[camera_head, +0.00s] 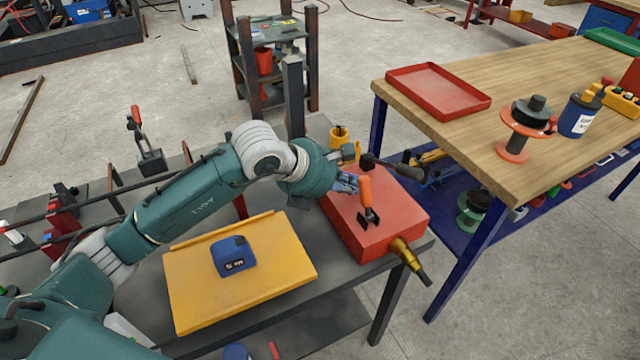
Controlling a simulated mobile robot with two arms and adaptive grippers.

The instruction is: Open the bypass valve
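A red box (385,230) sits at the right end of the dark bench. An orange-handled lever (366,192) stands roughly upright on its top, on a black bracket. A brass fitting (402,250) with a dark end sticks out of the box's front right side. I cannot tell for certain which of these is the bypass valve. My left gripper (347,183) is over the box's left part, just left of the orange handle. Its fingers are small and partly hidden, so I cannot tell whether they are open or touch the handle. My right gripper is not in view.
A yellow tray (190,290) with a blue device (234,257) lies left of the box, below my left arm. Another upright red-handled lever (136,120) stands farther left. A wooden table (440,125) with a red tray (438,88) stands to the right, a floor gap between.

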